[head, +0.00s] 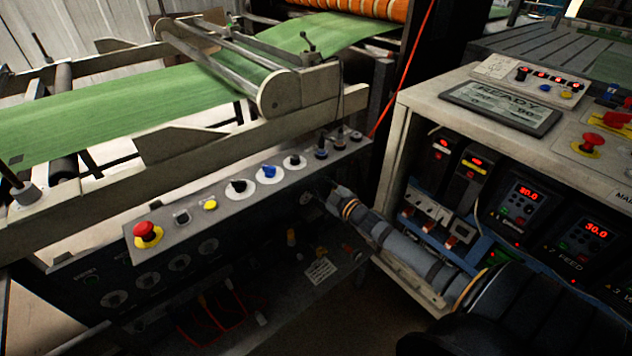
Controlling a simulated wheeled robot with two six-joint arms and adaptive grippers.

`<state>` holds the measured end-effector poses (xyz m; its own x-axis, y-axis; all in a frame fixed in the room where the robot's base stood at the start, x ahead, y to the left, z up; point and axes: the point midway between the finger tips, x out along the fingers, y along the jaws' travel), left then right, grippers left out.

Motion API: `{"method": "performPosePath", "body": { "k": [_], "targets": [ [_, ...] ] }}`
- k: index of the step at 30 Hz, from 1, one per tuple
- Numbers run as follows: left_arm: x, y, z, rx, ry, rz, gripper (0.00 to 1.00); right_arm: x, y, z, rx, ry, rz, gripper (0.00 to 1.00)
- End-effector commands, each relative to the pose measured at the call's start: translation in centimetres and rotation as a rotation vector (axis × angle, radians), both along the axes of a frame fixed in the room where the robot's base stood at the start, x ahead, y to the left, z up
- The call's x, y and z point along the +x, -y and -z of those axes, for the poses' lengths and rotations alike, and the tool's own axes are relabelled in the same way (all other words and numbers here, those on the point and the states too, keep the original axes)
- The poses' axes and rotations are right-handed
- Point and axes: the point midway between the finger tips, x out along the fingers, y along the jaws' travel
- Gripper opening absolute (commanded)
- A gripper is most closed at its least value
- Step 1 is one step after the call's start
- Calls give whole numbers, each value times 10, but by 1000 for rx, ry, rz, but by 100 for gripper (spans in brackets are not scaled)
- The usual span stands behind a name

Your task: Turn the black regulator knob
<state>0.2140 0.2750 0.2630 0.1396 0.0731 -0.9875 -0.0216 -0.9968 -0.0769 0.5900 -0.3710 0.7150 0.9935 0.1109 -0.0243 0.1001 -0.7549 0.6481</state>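My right arm reaches in from the lower right. Its gripper (322,193) is at the dark front face of the control panel, near its right end. The fingers are small, dark and partly hidden by my wrist, so I cannot tell whether they are open or touching anything. A black regulator knob is not clearly visible there; the dark area around the fingertips may hide it. On the panel's sloped top, a black knob on a white disc (238,187) and another black knob (294,161) stand to the left of the gripper, apart from it. My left gripper is not in view.
The sloped panel also carries a red emergency button (147,233), a yellow button (210,205) and a blue knob (268,171). Round gauges (149,281) line its front face. A cabinet with red displays (528,192) stands close on the right. Green web (110,115) runs behind.

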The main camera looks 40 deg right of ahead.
Motion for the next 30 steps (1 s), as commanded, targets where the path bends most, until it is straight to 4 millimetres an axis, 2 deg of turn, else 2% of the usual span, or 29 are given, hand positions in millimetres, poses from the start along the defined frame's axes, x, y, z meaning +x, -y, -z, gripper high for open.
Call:
{"method": "performPosePath", "body": {
  "k": [13, 14, 18, 30],
  "targets": [
    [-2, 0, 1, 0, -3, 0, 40, 0, 0, 1, -8, 0, 0, 0],
    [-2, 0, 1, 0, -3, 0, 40, 0, 0, 1, -8, 0, 0, 34],
    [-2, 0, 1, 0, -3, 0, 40, 0, 0, 0, -8, 0, 0, 53],
    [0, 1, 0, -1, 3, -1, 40, 0, 0, 0, -8, 0, 0, 53]
  ]
}}
